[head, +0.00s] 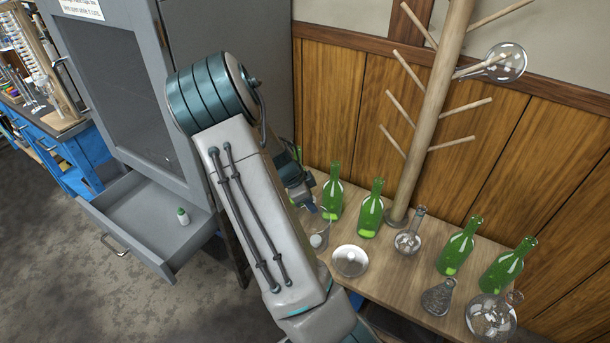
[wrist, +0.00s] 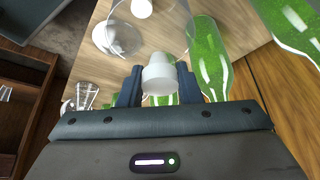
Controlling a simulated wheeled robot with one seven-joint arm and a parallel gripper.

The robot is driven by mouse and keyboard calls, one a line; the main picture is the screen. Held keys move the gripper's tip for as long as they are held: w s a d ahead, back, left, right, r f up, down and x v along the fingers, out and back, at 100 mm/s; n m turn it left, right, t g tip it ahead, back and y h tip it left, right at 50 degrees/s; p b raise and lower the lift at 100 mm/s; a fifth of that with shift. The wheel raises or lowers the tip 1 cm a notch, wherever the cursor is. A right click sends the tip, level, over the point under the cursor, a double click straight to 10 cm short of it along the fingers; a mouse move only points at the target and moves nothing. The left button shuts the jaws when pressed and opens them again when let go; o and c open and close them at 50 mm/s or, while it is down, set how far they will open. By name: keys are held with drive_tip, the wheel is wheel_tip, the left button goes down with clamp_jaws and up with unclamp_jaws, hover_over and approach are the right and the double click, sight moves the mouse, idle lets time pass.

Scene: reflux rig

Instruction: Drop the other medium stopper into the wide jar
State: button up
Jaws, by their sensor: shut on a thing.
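My gripper (wrist: 160,86) is shut on a white tapered stopper (wrist: 158,72), held between its two dark fingers in the wrist view. The clear wide jar (head: 318,234) stands on the wooden bench, just below my wrist in the head view. Something pale shows low inside it. In the wrist view the jar's glass (wrist: 172,26) lies just beyond the held stopper, and a second white piece (wrist: 141,8) shows at the top edge. I cannot tell whether the held stopper is over the mouth. My arm hides most of the gripper in the head view.
Green bottles (head: 370,208) stand close to the jar, with more (head: 459,246) to the right. A shallow round dish (head: 350,260) and a round flask (head: 408,241) sit nearby. A wooden peg rack (head: 434,115) rises behind. An open grey drawer (head: 145,222) holds a small bottle (head: 183,215).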

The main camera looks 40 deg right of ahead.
drive_tip(key=shift+d+r+m+g, duration=0.3)
drive_tip(key=shift+d+r+m, duration=0.15)
drive_tip(key=shift+d+m, duration=0.35)
drive_tip(key=shift+f, duration=0.15)
wheel_tip(320, 180, down, 6)
drive_tip(key=b, duration=0.3)
drive_tip(key=shift+d+b, duration=0.1)
drive_tip(key=shift+b, duration=0.2)
drive_tip(key=shift+r, duration=0.2)
